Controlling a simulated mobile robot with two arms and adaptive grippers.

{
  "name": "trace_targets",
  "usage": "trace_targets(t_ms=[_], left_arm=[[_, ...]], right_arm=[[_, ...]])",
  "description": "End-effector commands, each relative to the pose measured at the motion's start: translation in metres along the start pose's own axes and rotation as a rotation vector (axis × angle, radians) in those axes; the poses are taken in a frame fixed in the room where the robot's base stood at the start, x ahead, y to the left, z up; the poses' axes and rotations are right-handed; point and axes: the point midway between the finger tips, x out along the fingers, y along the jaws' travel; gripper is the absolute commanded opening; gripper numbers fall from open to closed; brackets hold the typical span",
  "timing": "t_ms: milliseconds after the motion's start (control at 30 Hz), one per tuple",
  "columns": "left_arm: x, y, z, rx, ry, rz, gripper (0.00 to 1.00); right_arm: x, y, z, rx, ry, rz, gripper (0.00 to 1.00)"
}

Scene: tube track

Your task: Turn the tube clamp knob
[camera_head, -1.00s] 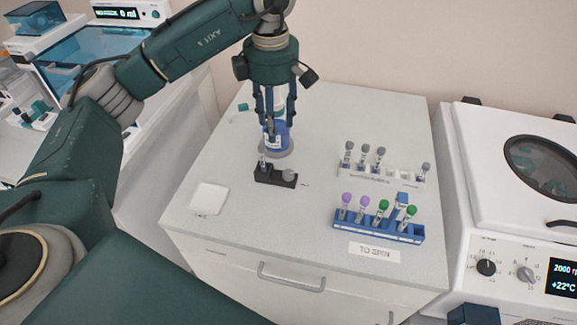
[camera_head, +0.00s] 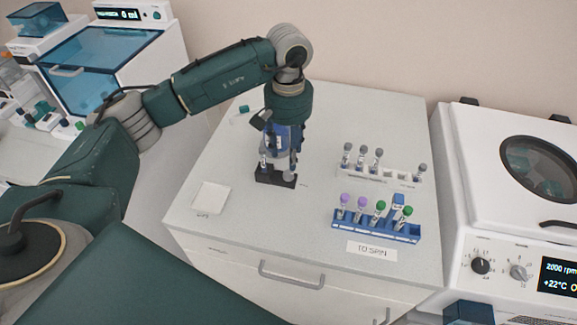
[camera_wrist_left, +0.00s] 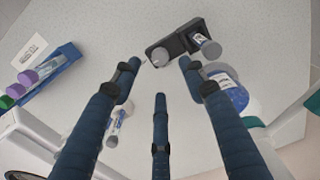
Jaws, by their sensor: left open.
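The black tube clamp block (camera_head: 274,181) lies on the white bench top, and it also shows in the left wrist view (camera_wrist_left: 176,42). A capped tube (camera_wrist_left: 206,46) stands in one end of the clamp. The round grey knob (camera_wrist_left: 159,57) is at its other end, largely hidden by my gripper in the head view. My left gripper (camera_head: 283,166) points down just above the knob end, open and empty. In the left wrist view its fingertips (camera_wrist_left: 160,72) are spread around the knob's position; contact cannot be told. My right gripper is in no view.
A blue-labelled bottle (camera_wrist_left: 226,88) stands close beside the clamp. A blue rack (camera_head: 376,230) with several capped tubes and a white rack (camera_head: 392,176) stand to the right. A white pad (camera_head: 211,197) lies front left. The bench front is clear.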

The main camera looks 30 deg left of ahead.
Motion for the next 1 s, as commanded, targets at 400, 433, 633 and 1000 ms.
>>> trace_targets(t_ms=[400, 433, 633, 1000], left_arm=[[0.066, 0.000, 0.000, -0.003, -0.002, 0.000, 0.43], [0.068, 0.000, 0.000, -0.003, -0.002, 0.001, 0.43], [0.074, 0.000, 0.000, -0.002, 0.000, 0.001, 0.43], [0.073, 0.000, 0.000, -0.003, 0.000, 0.001, 0.01]], right_arm=[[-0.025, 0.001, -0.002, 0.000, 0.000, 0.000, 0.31], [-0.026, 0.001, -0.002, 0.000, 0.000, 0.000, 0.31], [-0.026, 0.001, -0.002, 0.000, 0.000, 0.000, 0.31], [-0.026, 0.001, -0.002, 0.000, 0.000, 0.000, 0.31]])
